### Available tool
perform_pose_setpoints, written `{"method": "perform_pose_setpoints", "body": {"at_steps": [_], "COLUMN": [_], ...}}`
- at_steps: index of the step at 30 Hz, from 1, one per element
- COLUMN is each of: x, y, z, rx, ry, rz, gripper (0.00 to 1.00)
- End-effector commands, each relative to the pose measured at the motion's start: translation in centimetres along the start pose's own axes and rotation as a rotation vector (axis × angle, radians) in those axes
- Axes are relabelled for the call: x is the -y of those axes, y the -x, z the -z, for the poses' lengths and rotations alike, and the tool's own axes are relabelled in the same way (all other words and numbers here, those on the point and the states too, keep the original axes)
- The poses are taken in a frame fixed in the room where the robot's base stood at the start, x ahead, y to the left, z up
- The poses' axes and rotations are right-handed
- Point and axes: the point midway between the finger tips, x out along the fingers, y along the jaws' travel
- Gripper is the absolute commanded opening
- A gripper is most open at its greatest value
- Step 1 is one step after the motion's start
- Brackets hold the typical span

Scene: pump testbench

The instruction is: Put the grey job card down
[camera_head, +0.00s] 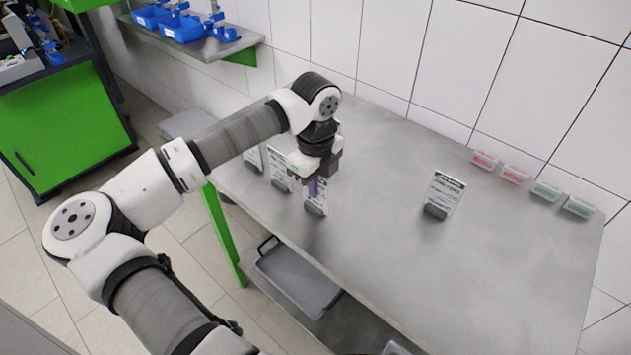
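My gripper (314,186) points down over the left part of the steel table, at a pale job card (320,198) with a dark grey foot. Its purplish fingers overlap the upper left of this card. I cannot tell whether they grip it or are only in front of it. The card is roughly upright, and its foot appears at or very close to the table top. Two similar cards, a middle one (280,168) and a left one (253,158), stand to the left, partly hidden by my arm. Another card (445,193) stands alone to the right. No card is clearly grey.
The steel table (390,245) has wide free room around the lone card. Two red-marked holders (484,160) and two green-marked holders (546,190) line the back wall. A grey tray (300,278) lies on the lower shelf. Blue bins (182,28) stand on a wall shelf.

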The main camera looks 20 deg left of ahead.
Motion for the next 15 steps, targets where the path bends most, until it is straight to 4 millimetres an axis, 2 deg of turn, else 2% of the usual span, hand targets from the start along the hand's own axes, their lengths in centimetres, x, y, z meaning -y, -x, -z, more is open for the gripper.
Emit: {"method": "perform_pose_setpoints", "body": {"at_steps": [8, 13, 15], "x": [0.00, 0.00, 0.00], "y": [-0.39, -0.24, -0.24], "z": [-0.01, -0.01, -0.01], "rx": [0.000, 0.000, 0.000], "ry": [0.000, 0.000, 0.000], "rz": [0.000, 0.000, 0.000], "gripper": [0.00, 0.22, 0.25]}}
